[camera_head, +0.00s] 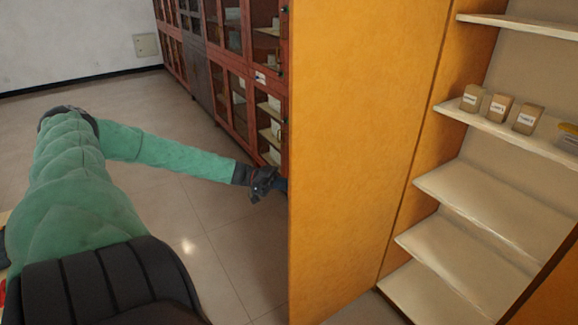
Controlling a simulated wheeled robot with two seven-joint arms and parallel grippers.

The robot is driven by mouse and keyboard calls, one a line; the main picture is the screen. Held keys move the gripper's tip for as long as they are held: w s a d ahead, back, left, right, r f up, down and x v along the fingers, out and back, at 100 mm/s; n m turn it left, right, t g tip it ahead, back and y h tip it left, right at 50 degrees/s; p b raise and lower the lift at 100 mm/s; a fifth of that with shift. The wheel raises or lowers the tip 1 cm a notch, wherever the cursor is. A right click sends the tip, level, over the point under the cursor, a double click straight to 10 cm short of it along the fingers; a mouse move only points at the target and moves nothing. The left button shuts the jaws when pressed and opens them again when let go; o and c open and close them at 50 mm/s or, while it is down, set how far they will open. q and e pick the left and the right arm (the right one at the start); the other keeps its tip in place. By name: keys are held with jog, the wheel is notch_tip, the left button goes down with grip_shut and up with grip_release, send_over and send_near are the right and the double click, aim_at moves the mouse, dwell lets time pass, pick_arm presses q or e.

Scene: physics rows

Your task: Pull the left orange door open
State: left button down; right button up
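The left orange door (350,150) stands open, swung out from the cabinet, its broad face filling the middle of the view. My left arm reaches in from the left, and my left gripper (281,185) is at the door's outer vertical edge. Its fingertips are mostly hidden by the door, so I cannot tell whether they are open, shut or touching it. My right gripper is not in view.
Inside the orange cabinet are light shelves (495,205), one with several small labelled boxes (501,107). A red-brown cabinet with glass doors (238,95) stands behind the orange door.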

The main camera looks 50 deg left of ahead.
pick_arm(q)
jog(key=shift+w+r, duration=0.2)
jog(key=shift+r, duration=0.05)
jog(key=c, duration=1.8)
grip_release()
jog(key=o, duration=0.3)
jog(key=shift+w+d+f, duration=0.15)
jog(key=shift+w, duration=0.1)
jog(key=shift+w+d+f, duration=0.1)
jog(key=shift+w+f, duration=0.05)
jog(key=shift+w, duration=0.1)
jog(key=b+v, duration=0.1)
jog(key=v, duration=0.7)
jog(key=shift+f, duration=0.1)
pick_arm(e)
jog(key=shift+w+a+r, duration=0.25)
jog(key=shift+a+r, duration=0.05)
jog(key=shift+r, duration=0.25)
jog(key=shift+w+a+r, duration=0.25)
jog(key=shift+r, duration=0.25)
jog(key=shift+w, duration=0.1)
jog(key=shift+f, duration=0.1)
